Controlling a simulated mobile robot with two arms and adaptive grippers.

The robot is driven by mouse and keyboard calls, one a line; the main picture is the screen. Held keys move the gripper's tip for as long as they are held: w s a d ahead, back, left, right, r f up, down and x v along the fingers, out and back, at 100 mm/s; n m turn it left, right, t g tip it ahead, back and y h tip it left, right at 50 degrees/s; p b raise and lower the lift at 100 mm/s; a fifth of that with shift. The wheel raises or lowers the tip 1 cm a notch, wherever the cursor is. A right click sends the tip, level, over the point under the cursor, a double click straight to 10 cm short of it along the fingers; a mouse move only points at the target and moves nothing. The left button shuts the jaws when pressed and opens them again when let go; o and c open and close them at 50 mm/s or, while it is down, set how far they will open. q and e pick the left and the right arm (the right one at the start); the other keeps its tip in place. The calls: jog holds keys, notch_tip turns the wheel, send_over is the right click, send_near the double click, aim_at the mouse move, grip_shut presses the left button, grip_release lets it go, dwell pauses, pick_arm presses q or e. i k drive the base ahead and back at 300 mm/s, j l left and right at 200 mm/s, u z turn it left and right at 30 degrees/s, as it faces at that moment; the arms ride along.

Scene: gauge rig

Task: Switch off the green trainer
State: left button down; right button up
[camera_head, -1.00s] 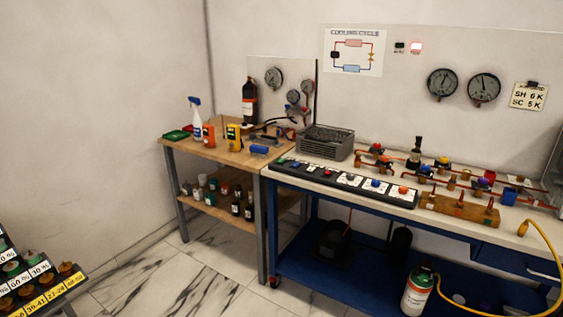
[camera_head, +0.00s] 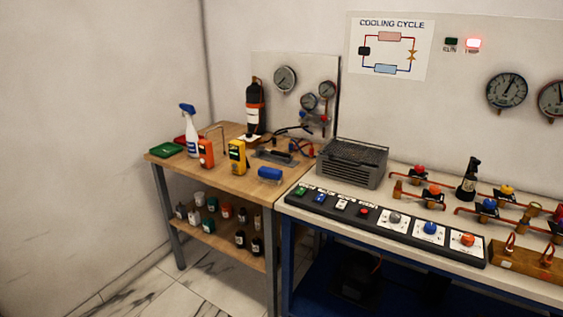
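A trainer bench with a blue frame (camera_head: 288,250) and a pale top stands at the right; I see no trainer with a green body. Along its front edge runs a black control strip (camera_head: 380,236). From left to right it carries a green control (camera_head: 301,190), a blue control (camera_head: 321,197), a white control (camera_head: 343,203), a small red control (camera_head: 364,211) and grey, blue and orange knobs (camera_head: 468,240). On the back panel, the lamp labelled RUN (camera_head: 451,41) is dark green and the red lamp (camera_head: 473,43) beside it glows. Neither gripper is in view.
A wooden side table (camera_head: 220,170) stands left of the bench with a spray bottle (camera_head: 190,130), yellow meter (camera_head: 237,156) and green tray (camera_head: 166,150). A grey finned unit (camera_head: 352,165) sits behind the strip. Copper pipework covers the right of the bench top. Marble floor shows in front.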

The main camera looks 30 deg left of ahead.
aim_at(300, 191)
jog(key=i+j, duration=0.35)
jog(key=j, duration=0.15)
jog(key=i+j, duration=0.4)
jog(key=j, duration=0.15)
